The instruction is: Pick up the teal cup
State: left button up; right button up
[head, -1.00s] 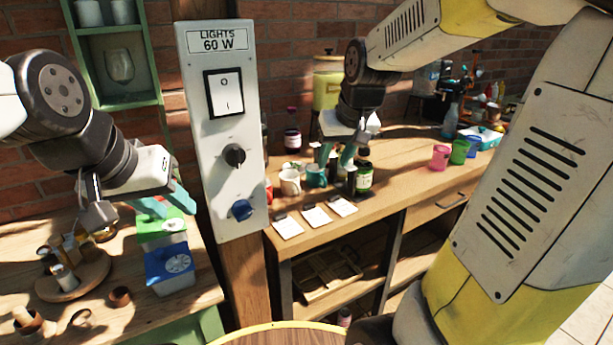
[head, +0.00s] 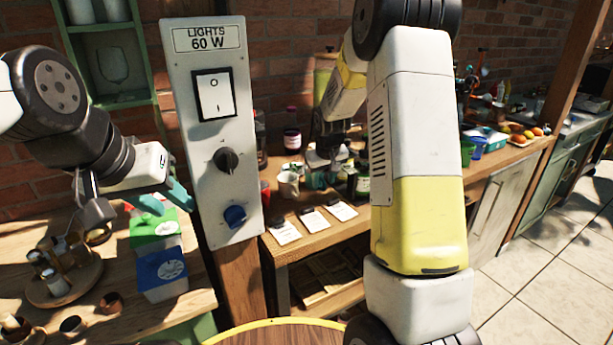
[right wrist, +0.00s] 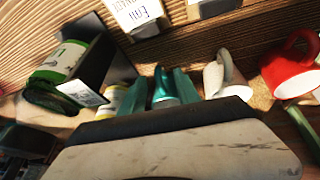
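The teal cup (head: 317,181) stands on the wooden bench in the head view, partly hidden by my right gripper (head: 328,166). In the right wrist view the teal cup (right wrist: 163,88) shows between the two teal fingers of my right gripper (right wrist: 161,92). The fingers are apart, one on each side of the visible part of the cup; I cannot tell whether they touch it. Much of the cup is hidden behind the gripper body. My left gripper (head: 164,200) is open and empty beside the switch panel, above the left table.
A white cup (head: 288,185) and a red cup (right wrist: 290,70) stand beside the teal cup. A green-labelled jar (right wrist: 65,62) stands on the other side. White cards (head: 312,220) lie along the bench's front edge. The lights panel (head: 214,130) stands between my arms.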

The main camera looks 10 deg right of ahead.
jog(key=shift+x, duration=1.05)
grip_shut()
dwell(0.6)
